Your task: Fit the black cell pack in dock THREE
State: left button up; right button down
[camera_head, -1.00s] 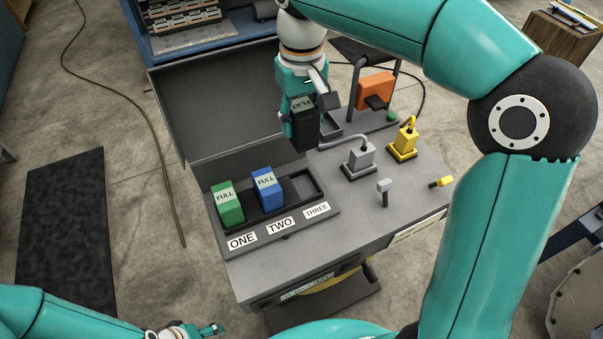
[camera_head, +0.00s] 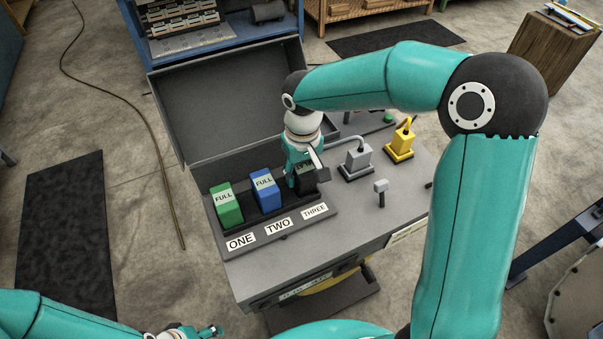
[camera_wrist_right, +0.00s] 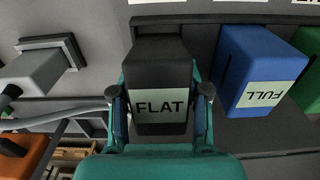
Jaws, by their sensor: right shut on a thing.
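My right gripper (camera_head: 305,186) is shut on the black cell pack (camera_wrist_right: 158,62), which carries a FLAT label. The pack is upright between the fingers in the right wrist view, beside the blue pack. In the head view it is mostly hidden by my gripper, over the dock above the THREE label (camera_head: 314,210). I cannot tell whether it is fully seated. The dock rack (camera_head: 285,229) also holds a green FULL pack (camera_head: 226,207) over ONE and a blue FULL pack (camera_head: 265,190) over TWO. My left gripper (camera_head: 211,331) is at the bottom left edge, its jaws unclear.
A grey plug block (camera_head: 356,158) with a cable stands right of the rack, with a yellow one (camera_head: 401,144) beyond it. A small grey-headed lever (camera_head: 381,189) stands in front. The open lid (camera_head: 225,115) rises behind the rack.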

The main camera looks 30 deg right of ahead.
jog(key=shift+s+f, duration=0.25)
jog(key=shift+f, duration=0.25)
jog(key=c, duration=0.9)
grip_release()
jog(key=shift+f, duration=0.1)
jog(key=o, duration=0.3)
jog(key=shift+w, duration=0.25)
jog(key=shift+o, duration=0.2)
jog(key=shift+r, duration=0.2)
notch_tip(320, 180, up, 12)
